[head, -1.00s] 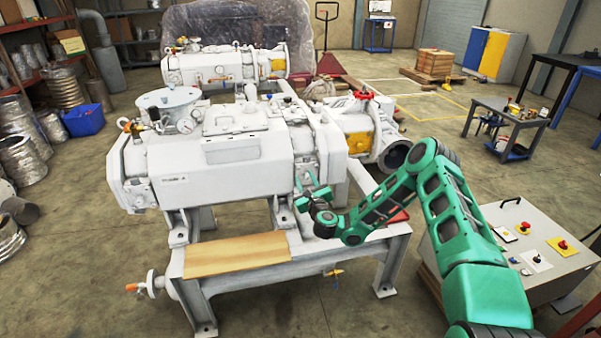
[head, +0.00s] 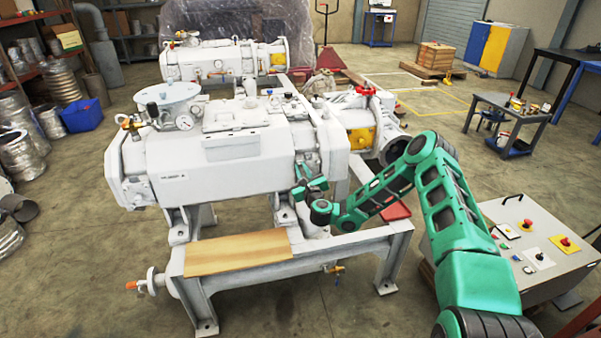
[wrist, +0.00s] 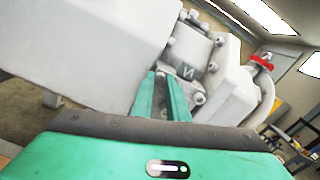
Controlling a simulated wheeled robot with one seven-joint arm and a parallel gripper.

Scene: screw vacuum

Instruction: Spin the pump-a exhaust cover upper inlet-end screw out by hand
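Pump-a (head: 225,165) is the big white housing in the middle of the head view. Its right end carries a bolted cover (head: 318,150), also in the wrist view (wrist: 187,58), with a dark mark on it and several screw heads. One screw head (wrist: 198,98) shows just right of my fingertips. Which one is the upper inlet-end screw I cannot tell. My gripper (head: 309,188) is at this right end of the pump, close to the cover. In the wrist view, its green fingers (wrist: 160,76) stand a little apart. Contact with a screw cannot be made out.
A white frame (head: 345,250) with a wooden board (head: 238,252) lies below the pump. A control box (head: 535,245) stands at the right. The floor at the left front is clear.

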